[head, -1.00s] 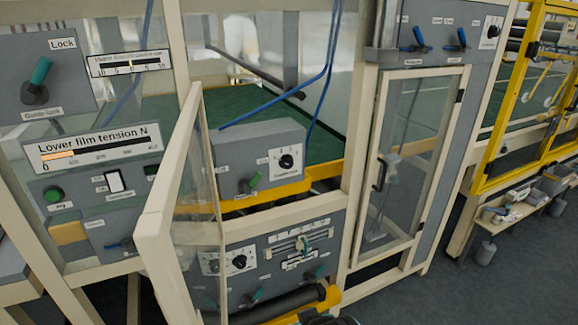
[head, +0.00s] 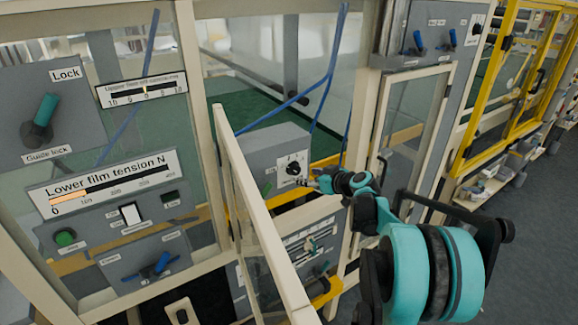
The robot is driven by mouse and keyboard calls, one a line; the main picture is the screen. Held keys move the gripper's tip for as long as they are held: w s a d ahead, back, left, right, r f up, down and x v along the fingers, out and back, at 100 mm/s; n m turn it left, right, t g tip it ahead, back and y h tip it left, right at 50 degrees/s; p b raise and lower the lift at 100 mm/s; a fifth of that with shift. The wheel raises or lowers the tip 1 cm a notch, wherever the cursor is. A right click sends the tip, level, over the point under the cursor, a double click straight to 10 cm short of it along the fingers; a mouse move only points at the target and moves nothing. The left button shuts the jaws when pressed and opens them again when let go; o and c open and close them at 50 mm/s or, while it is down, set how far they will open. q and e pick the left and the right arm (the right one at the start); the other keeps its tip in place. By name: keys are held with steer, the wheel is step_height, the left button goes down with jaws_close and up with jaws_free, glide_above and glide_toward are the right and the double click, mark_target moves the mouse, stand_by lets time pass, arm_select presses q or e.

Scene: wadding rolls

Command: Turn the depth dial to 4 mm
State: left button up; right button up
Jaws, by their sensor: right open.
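The depth dial (head: 293,169) is a small round black knob on a white scale plate, on the grey box (head: 262,150) behind the open clear door. The scale marks are too small to read. My right gripper (head: 318,181) is just right of the dial, its fingers pointing left toward it. It is open, and I cannot tell whether a fingertip touches the knob. My right arm covers part of the area right of the box. My left gripper is not in view.
An open framed door (head: 262,225) stands left of my right arm, close to the box. A lower panel (head: 308,245) with sliders sits below. Blue cables (head: 300,98) hang above the box. A closed glass door (head: 415,120) is at the right.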

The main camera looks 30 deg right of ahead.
mark_target(297, 171)
steer(key=x, duration=0.2)
steer(key=b+x, duration=0.1)
steer(key=x, duration=0.2)
steer(key=d+x, duration=0.1)
steer(key=x, duration=0.2)
steer(key=shift+w+d+r+b, duration=0.1)
steer(key=shift+d+r+b, duration=0.1)
steer(key=shift+b, duration=0.2)
steer(key=c, duration=1.2)
